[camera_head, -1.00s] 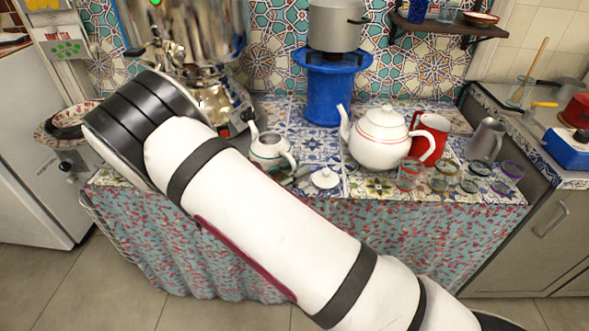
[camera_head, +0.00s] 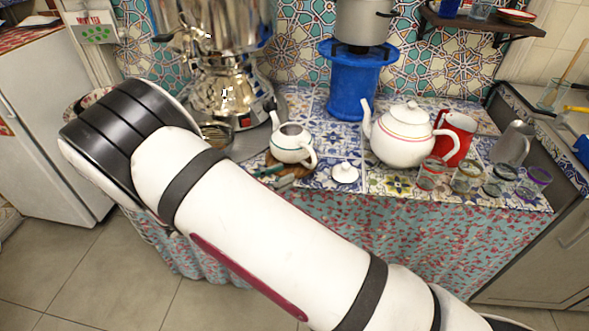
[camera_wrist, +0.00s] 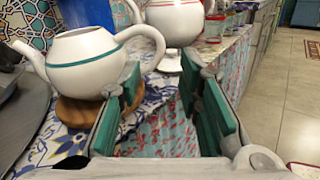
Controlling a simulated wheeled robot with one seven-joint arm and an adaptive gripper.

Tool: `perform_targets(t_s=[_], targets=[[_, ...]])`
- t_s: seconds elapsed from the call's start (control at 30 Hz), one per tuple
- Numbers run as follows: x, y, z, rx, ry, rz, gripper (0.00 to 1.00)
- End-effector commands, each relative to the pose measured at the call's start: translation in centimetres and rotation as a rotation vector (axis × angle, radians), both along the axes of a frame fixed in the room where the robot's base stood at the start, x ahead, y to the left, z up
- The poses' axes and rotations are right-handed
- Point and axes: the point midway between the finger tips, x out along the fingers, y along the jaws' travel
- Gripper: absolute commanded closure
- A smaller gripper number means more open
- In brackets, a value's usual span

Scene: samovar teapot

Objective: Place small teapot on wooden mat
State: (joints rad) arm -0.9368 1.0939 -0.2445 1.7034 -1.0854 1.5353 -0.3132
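The small teapot (camera_head: 291,143) is white with a green band and an open top. It stands upright on the tiled counter's left part, and its base appears to rest on the round wooden mat (camera_wrist: 75,112). The wrist view shows the teapot (camera_wrist: 85,68) closer, with its handle towards the right. My gripper (camera_wrist: 160,70) is open, with green finger pads spread and nothing between them. Its left finger is beside the handle, apparently apart from it. In the head view the fingers show small below the teapot, and my arm hides the rest of the gripper.
A white lid (camera_head: 345,173) lies right of the small teapot. A large white teapot (camera_head: 402,140), a red pitcher (camera_head: 455,137), a metal jug (camera_head: 513,145) and several glasses stand farther right. The samovar (camera_head: 222,85) is behind left, and a blue stand (camera_head: 352,85) is behind.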

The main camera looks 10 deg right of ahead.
Motion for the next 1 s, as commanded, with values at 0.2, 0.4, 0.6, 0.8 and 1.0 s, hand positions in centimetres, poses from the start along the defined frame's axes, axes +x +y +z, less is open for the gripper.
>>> perform_targets(t_s=[0.2,0.4,0.6,0.8,1.0], targets=[[-0.5,1.2,0.0,-0.002,0.001,0.001,0.68],[-0.6,1.0,0.3,0.009,-0.002,-0.01,0.68],[-1.6,-2.5,3.8,0.153,-0.037,-0.151,0.68],[-4.9,-7.7,8.8,0.396,-0.113,-0.384,0.68],[-9.4,-11.9,12.9,0.634,-0.215,-0.6,0.68]])
